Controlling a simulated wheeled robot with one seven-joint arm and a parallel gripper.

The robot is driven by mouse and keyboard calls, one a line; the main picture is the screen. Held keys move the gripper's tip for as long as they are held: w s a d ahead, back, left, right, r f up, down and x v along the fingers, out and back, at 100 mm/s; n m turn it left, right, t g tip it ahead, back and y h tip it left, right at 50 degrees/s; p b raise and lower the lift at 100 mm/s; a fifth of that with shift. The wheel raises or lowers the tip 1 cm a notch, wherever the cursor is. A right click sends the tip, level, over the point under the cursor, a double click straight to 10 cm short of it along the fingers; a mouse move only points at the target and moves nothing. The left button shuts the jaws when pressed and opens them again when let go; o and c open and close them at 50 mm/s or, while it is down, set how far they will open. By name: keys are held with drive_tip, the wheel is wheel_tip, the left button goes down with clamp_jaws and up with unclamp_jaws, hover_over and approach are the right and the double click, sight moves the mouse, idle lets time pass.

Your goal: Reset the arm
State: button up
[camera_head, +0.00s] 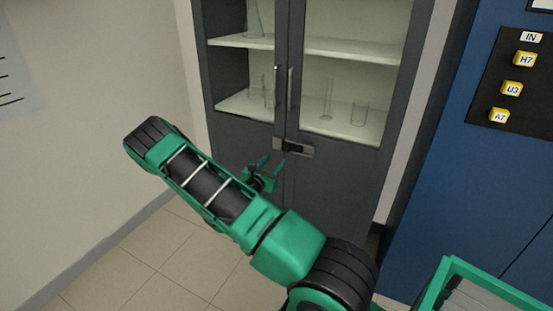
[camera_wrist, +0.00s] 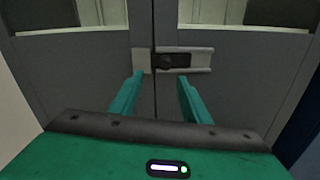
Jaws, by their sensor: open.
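My gripper (camera_head: 270,165) is in front of the dark grey cabinet, near the latch between its two doors. In the wrist view my gripper (camera_wrist: 158,95) shows two green fingers apart with nothing between them. The latch (camera_head: 293,147) sits across the seam of the doors; it also shows in the wrist view (camera_wrist: 173,60), just beyond the fingertips. The cabinet (camera_head: 335,190) has both doors closed. Whether the fingers touch the latch cannot be told, but a gap seems to show.
Glassware (camera_head: 327,100) stands on shelves behind the cabinet's glass panes. A blue panel (camera_head: 460,190) with yellow labelled buttons (camera_head: 512,88) is at right. A pale wall (camera_head: 95,95) is at left. Tiled floor (camera_head: 150,255) is clear at lower left.

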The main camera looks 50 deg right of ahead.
drive_tip(key=shift+v, duration=0.8)
drive_tip(key=s+r+m+g+y, duration=0.3)
drive_tip(key=s+m+g, duration=0.1)
drive_tip(key=s+m, duration=0.4)
drive_tip(key=s+r+m+g+y, duration=0.3)
drive_tip(key=s+r+m+g, duration=0.15)
drive_tip(key=s+m, duration=0.4)
drive_tip(key=s+a+r+m+t+y, duration=0.1)
drive_tip(key=s+a+r+m+y, duration=0.4)
drive_tip(key=s+a, duration=0.3)
drive_tip(key=s+a+r+m+t+y, duration=0.1)
drive_tip(key=s+a+r+m+y, duration=0.4)
drive_tip(key=s+a, duration=0.4)
drive_tip(key=a+y, duration=0.1)
drive_tip(key=a, duration=0.5)
drive_tip(key=shift+a, duration=0.25)
drive_tip(key=shift+s+r, duration=0.1)
